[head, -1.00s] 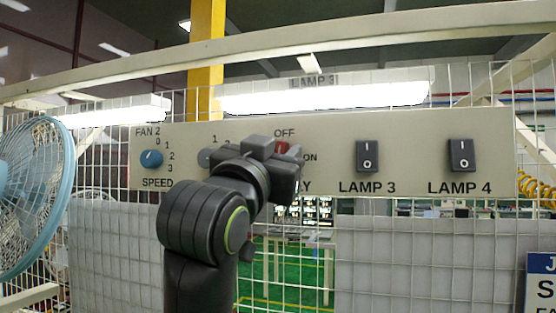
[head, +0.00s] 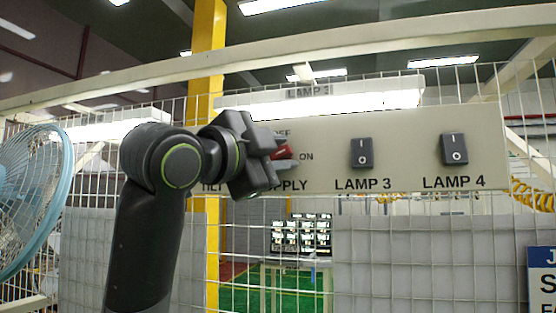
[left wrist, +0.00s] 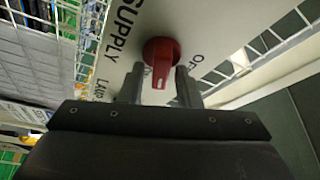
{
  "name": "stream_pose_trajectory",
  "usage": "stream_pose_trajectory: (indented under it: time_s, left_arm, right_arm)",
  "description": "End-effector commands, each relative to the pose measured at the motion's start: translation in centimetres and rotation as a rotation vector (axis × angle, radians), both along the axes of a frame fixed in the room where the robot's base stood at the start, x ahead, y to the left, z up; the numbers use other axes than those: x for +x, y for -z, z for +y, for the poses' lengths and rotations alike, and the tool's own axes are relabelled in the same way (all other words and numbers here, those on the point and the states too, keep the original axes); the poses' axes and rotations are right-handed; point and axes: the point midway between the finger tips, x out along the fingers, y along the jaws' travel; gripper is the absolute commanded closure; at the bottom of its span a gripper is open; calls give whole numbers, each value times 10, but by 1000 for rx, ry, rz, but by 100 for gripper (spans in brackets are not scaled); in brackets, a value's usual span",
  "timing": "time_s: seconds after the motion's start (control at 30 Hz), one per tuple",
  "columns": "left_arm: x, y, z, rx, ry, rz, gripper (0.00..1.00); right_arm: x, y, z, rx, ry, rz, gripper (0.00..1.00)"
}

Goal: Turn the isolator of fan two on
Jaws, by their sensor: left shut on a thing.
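The red isolator handle (head: 283,153) sits on the pale panel (head: 330,130), above the word SUPPLY. OFF is printed above it and ON to its right. My right gripper is in neither view.
The lamp 3 switch (head: 362,153) and lamp 4 switch (head: 454,149) are to the right on the panel. A blue fan (head: 28,195) stands at the left. My left arm hides the panel's left part. White wire mesh (head: 420,215) surrounds the panel.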

Motion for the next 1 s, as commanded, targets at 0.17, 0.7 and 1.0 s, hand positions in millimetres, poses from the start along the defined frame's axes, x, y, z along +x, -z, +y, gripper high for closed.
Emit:
stream_pose_trajectory:
  time_s: [0.17,0.7,1.0]
  left_arm:
    - [1,3,0,146,-1,-39,93]
    - [2,4,1,392,-4,-120,100]
    - [2,3,2,409,-10,-128,100]
  right_arm:
    - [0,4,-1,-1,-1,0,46]
    - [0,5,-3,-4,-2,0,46]
    - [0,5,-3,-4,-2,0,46]
